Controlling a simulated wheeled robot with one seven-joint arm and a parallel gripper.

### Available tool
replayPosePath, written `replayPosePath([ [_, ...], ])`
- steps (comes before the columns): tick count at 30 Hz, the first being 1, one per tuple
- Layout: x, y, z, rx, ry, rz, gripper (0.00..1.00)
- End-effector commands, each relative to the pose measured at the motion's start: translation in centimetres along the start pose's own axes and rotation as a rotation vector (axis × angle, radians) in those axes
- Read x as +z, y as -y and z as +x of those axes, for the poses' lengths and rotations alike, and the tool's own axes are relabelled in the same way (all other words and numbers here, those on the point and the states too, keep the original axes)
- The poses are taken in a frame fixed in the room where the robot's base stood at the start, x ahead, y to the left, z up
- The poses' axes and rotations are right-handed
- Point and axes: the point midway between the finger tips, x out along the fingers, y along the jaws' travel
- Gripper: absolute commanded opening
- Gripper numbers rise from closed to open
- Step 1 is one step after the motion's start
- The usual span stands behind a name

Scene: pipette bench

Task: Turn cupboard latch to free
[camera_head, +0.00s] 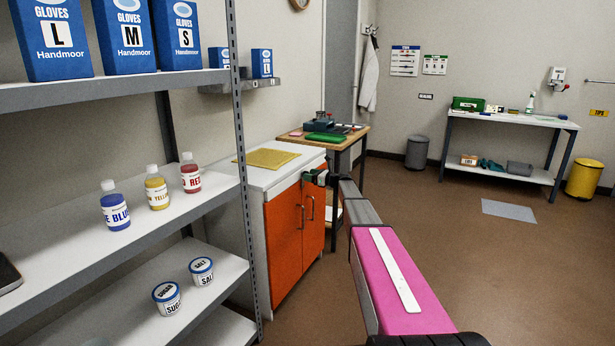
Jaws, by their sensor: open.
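The cupboard (283,245) is a white unit with two orange doors, both shut, each with a dark upright handle. It stands left of the middle. My arm reaches out from the lower right, and my gripper (318,178) is at the top right of the door front, just below the worktop. The gripper is open. It looks small, and its dark and green parts overlap the upper door edge. I cannot make out the latch; it may be hidden behind the gripper. Whether the gripper touches the cupboard cannot be told.
Grey shelving (245,200) with bottles, tubs and glove boxes fills the left. A yellow mat (265,158) lies on the cupboard top. A wooden table (353,143) stands just behind. A white bench (510,119), a grey bin (416,153) and a yellow bin (584,178) are farther off. The right floor is open.

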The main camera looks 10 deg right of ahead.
Motion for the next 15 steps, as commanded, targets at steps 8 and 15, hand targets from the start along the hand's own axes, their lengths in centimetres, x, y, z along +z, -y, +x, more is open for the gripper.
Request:
replayPosePath([
  [8,0.0,0.0,1.9,-0.001,0.000,0.000,0.64],
  [15,0.0,0.0,1.9,-0.001,0.000,0.000,0.41],
])
